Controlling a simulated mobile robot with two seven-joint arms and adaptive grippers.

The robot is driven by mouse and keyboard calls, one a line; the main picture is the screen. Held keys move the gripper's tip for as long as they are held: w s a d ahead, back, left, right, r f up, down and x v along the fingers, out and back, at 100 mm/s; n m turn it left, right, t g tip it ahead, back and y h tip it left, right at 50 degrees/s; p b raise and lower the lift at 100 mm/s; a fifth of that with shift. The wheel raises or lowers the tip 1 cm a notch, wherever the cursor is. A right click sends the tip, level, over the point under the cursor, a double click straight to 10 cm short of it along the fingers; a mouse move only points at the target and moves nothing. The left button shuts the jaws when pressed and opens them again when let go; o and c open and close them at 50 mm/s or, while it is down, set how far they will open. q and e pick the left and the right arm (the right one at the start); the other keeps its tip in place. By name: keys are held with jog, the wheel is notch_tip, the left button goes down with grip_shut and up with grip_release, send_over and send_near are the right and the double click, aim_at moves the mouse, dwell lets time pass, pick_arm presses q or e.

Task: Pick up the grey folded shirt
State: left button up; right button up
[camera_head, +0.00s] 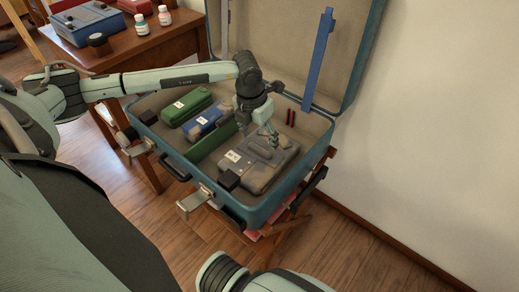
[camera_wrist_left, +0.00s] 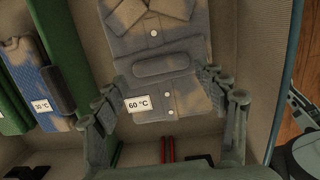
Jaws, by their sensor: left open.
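The grey folded shirt (camera_head: 262,176) lies in the right part of an open blue suitcase (camera_head: 265,216). It has brown stains, buttons, a grey bar across it and a white tag. In the left wrist view the shirt (camera_wrist_left: 187,38) fills the middle, and its tag (camera_wrist_left: 138,104) reads "60 °C". My left gripper (camera_head: 271,134) is above the shirt, pointing down. In the left wrist view its open fingers (camera_wrist_left: 162,80) show on either side of the shirt's bar, with nothing held. Whether they touch the shirt is unclear. My right gripper is not seen.
A green divider (camera_head: 212,142) separates the shirt from a blue folded garment (camera_head: 207,121) and a green one (camera_head: 187,106). Two red sticks (camera_head: 291,117) stand near the suitcase's back wall. The raised lid (camera_head: 290,40) and white wall are behind. A wooden table (camera_head: 150,40) holds small bottles.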

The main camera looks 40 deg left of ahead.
aim_at(260, 148)
pick_arm(q)
jog(key=shift+w+f, duration=0.15)
jog(key=shift+f, duration=1.7)
jog(key=c, duration=1.6)
